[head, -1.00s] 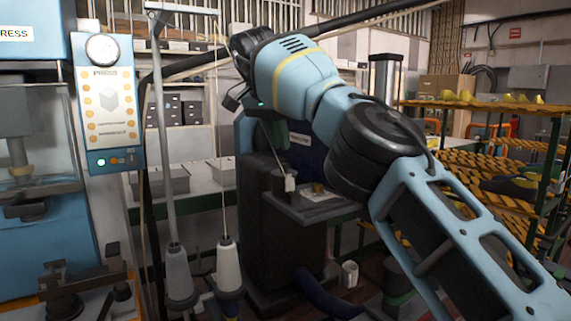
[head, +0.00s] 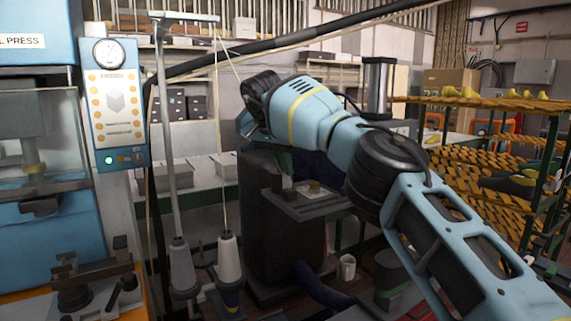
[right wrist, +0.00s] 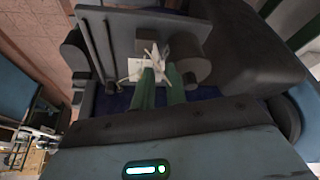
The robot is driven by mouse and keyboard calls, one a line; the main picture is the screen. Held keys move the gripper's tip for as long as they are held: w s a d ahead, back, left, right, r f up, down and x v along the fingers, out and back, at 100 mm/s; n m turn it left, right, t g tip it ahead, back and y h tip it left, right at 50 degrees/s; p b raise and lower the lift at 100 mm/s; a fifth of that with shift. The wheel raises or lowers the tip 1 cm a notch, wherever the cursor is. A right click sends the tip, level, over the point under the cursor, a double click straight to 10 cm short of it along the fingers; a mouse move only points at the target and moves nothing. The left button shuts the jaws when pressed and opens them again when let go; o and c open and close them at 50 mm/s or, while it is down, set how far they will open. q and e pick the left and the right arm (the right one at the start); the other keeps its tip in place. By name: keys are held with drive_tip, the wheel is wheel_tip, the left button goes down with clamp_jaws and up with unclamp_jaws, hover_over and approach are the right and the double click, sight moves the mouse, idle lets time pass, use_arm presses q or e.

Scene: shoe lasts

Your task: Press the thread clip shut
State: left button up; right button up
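My right gripper (right wrist: 160,72) shows two green fingers in the right wrist view, set apart with a narrow gap. A small white star-shaped piece (right wrist: 153,57), perhaps the thread clip, shows at the fingertips; I cannot tell whether they touch it. In the head view my right arm reaches across to the small shelf (head: 305,205) of a dark machine (head: 253,215), and its wrist hides most of the gripper. The clip cannot be made out in the head view. My left gripper is out of view.
Two thread cones, a left one (head: 181,265) and a right one (head: 229,258), stand under a thread stand pole (head: 168,140). A blue press control panel (head: 115,105) is at left. A rack with yellow lasts (head: 495,93) is at right. A white mug (head: 347,267) is low beside the machine.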

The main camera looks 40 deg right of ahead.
sight(290, 180)
drive_tip(key=shift+c, duration=0.4)
clamp_jaws()
drive_tip(key=shift+s+t, duration=0.25)
drive_tip(key=shift+t, duration=0.15)
drive_tip(key=shift+s+a+f+m+t+h, duration=0.15)
drive_tip(key=shift+s+t, duration=0.25)
drive_tip(key=shift+t, duration=0.25)
drive_tip(key=shift+s+d+r+m+t+h, duration=0.15)
drive_tip(key=shift+s+t, duration=0.2)
drive_tip(key=shift+t, duration=0.3)
drive_tip(key=shift+s+a+f+m+t+h, duration=0.15)
drive_tip(key=shift+s+t, duration=0.25)
drive_tip(key=shift+t, duration=0.4)
drive_tip(key=shift+s+a+f+m+t+h, duration=0.15)
drive_tip(key=shift+s+f+t, duration=0.15)
drive_tip(key=shift+t, duration=0.5)
drive_tip(key=shift+s+d, duration=0.1)
drive_tip(key=shift+d, duration=0.05)
drive_tip(key=shift+o, duration=0.4)
unclamp_jaws()
